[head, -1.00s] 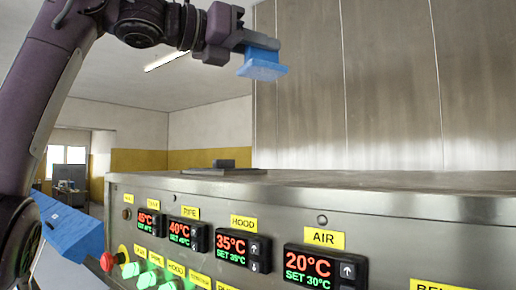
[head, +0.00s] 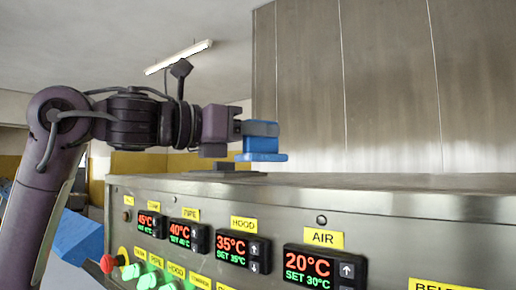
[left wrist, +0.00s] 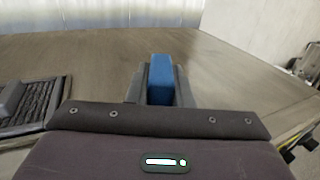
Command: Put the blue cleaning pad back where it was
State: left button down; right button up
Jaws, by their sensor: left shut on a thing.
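The blue cleaning pad (head: 262,156) has a flat blue plate under a blue grip block. My left gripper (head: 256,129) is shut on the grip block and holds the pad level. In the head view the pad shows a little above the steel machine top (head: 380,181), apparently clear of it. In the left wrist view the blue block (left wrist: 160,80) stands between the two fingers (left wrist: 160,92), and the plate is hidden. My right gripper is in neither view.
A dark tray with a ribbed mat (left wrist: 35,107) and a grey block lies on the machine top, left in the wrist view. A panel with displays (head: 305,266), a red knob (head: 108,263) and green buttons faces me. A tall steel housing (head: 400,90) rises behind. The top between is bare.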

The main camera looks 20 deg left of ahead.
aim_at(244, 149)
pick_arm(q)
notch_tip(244, 149, down, 2)
jog(key=shift+f, duration=0.1)
jog(key=shift+a+f, duration=0.1)
jog(key=shift+f, duration=0.2)
jog(key=shift+f, duration=0.1)
jog(key=c, duration=1.7)
grip_release()
jog(key=shift+c, duration=0.2)
jog(key=o, duration=0.5)
jog(key=shift+c, duration=0.2)
